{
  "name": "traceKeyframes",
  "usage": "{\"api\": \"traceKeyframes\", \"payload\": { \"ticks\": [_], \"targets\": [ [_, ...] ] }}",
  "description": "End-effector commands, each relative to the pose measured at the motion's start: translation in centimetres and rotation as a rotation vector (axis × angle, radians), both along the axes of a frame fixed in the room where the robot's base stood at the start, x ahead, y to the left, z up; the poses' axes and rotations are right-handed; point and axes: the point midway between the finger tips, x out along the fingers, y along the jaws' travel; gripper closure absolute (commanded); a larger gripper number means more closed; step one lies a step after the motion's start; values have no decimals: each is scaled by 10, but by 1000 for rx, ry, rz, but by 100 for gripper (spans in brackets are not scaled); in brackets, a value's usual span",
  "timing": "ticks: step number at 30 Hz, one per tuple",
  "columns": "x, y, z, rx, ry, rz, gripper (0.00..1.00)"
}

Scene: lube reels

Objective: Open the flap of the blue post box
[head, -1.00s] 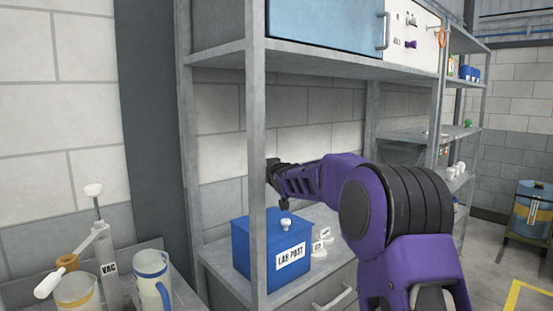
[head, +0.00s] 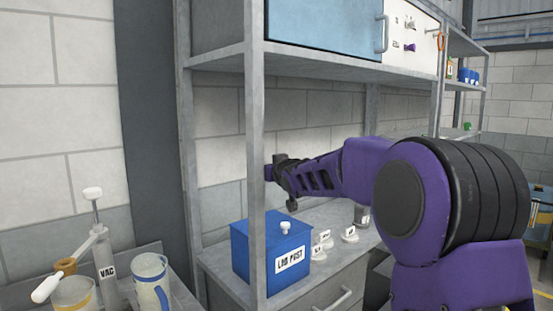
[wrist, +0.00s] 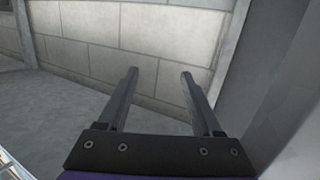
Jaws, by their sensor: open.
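The blue post box (head: 256,262) stands on the shelf unit's lower surface, behind the front upright. Its front carries a white "LAB POST" label (head: 290,259), and a white knob (head: 286,228) sits on its top. I see no gap at the top, so the flap looks shut. My gripper (head: 270,171) is above the box, partly at the upright. In the wrist view my gripper (wrist: 158,75) has its two fingers apart with nothing between them, facing the block wall. The post box does not show in the wrist view.
The grey front upright (head: 257,130) stands close to my gripper and crosses the box's view. Small white labelled items (head: 322,240) lie right of the box. A shelf board (head: 300,68) is overhead. A jug (head: 151,285) and a "VAC" pump (head: 105,265) stand at left.

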Motion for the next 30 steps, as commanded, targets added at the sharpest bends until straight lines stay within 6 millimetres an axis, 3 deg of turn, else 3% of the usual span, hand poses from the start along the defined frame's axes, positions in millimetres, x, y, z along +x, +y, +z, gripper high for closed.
{"api": "traceKeyframes", "payload": {
  "ticks": [30],
  "targets": [
    [-64, -6, 37, -1, -6, 9, 33]
  ]
}}
